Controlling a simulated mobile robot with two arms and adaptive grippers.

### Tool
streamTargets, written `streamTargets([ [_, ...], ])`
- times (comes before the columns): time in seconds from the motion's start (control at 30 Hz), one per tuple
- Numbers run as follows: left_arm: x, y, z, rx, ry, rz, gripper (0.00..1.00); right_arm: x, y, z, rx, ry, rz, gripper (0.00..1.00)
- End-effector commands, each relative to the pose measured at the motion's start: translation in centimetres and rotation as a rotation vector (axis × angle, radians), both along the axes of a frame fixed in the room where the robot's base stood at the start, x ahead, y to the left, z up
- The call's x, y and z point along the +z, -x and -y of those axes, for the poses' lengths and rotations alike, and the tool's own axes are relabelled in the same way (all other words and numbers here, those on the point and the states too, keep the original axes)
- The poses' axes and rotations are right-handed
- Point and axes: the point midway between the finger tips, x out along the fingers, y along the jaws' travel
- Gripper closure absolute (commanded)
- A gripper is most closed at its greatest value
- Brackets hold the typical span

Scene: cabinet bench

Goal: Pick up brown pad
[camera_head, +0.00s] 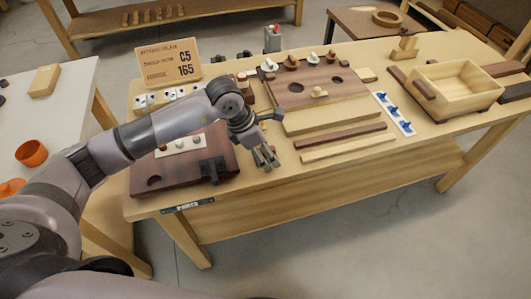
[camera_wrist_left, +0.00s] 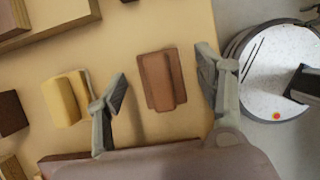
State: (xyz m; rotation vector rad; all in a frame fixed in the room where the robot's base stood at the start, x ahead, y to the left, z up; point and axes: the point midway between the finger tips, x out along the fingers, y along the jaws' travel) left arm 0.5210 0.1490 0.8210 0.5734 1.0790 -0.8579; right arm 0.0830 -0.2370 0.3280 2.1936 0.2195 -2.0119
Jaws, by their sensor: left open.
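A brown pad (camera_wrist_left: 160,79), a small stepped block, lies on the pale wooden bench top in the left wrist view. My left gripper (camera_wrist_left: 162,76) is open, with one finger on either side of the pad and a clear gap to each. In the head view my left gripper (camera_head: 265,157) is low over the front of the bench, right of the dark board. I cannot make out the brown pad there; the gripper seems to hide it. My right gripper is in neither view.
A yellow block (camera_wrist_left: 64,99) lies left of the left finger in the wrist view. A dark red-brown board (camera_head: 150,182) lies left of the gripper. Wooden strips (camera_head: 342,147), a brown board with pegs (camera_head: 325,92) and an open wooden box (camera_head: 457,88) are to the right.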

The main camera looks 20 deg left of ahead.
Motion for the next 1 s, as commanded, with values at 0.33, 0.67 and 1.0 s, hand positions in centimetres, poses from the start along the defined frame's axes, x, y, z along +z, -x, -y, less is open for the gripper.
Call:
streamTargets([
  [0.33,-0.12,-0.02,0.02,0.0,0.0,0.0,0.45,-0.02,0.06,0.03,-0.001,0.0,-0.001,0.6],
  [0.67,-0.08,-0.03,0.01,0.0,0.0,0.0,0.67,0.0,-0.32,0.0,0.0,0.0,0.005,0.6],
  [1.0,-0.08,-0.03,0.01,0.0,-0.001,0.001,0.89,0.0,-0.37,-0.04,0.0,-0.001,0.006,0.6],
])
